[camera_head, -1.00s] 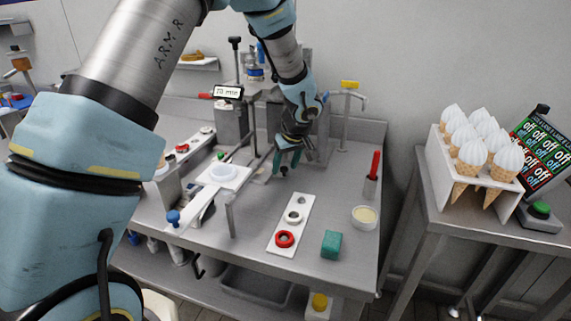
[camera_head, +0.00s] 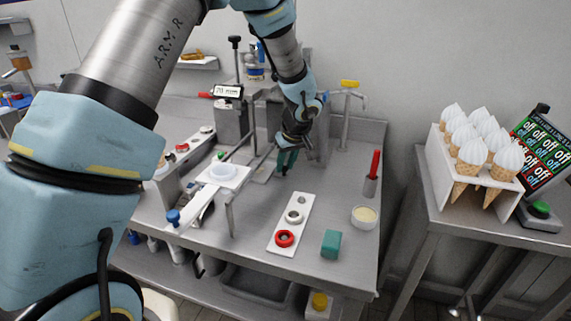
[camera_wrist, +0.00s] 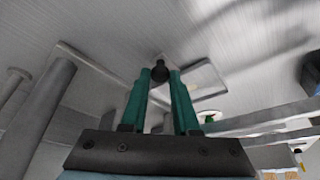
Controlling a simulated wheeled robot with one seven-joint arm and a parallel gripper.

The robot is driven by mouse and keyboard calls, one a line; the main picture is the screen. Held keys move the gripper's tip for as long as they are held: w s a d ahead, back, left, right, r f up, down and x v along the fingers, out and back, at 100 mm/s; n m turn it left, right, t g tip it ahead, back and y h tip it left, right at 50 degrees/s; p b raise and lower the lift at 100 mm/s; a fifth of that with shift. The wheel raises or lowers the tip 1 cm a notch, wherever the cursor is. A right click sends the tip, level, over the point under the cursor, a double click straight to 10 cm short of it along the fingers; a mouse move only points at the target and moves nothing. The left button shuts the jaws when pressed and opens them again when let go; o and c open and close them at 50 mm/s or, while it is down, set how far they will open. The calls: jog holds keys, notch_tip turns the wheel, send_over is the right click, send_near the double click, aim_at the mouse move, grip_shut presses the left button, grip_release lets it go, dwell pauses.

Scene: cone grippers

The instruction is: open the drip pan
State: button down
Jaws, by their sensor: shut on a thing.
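The drip pan (camera_wrist: 195,84) shows in the wrist view as a flat grey rectangular panel in the metal surface, with a small black knob (camera_wrist: 159,70) at its near edge. My gripper (camera_head: 286,166) has teal fingers and reaches down at the base of the machine at the back of the counter. It also shows in the wrist view (camera_wrist: 160,76), where its two fingertips are at either side of the knob and shut on it. In the head view the fingers and arm hide most of the pan.
A thin metal post (camera_head: 230,218) stands left. Counter between the gripper and the strip is clear.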

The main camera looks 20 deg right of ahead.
dwell(0.7)
jog(key=s+d+b, duration=0.3)
jog(key=s+d, duration=0.1)
jog(key=d, duration=0.1)
jog(key=s+d+b, duration=0.4)
jog(key=s, duration=0.1)
jog(key=shift+d, duration=0.4)
jog(key=shift+s, duration=0.1)
jog(key=c, duration=0.7)
grip_release()
jog(key=shift+o, duration=0.2)
jog(key=b+v, duration=0.2)
jog(key=v, duration=0.8)
jog(key=shift+r, duration=0.4)
jog(key=shift+s, duration=0.1)
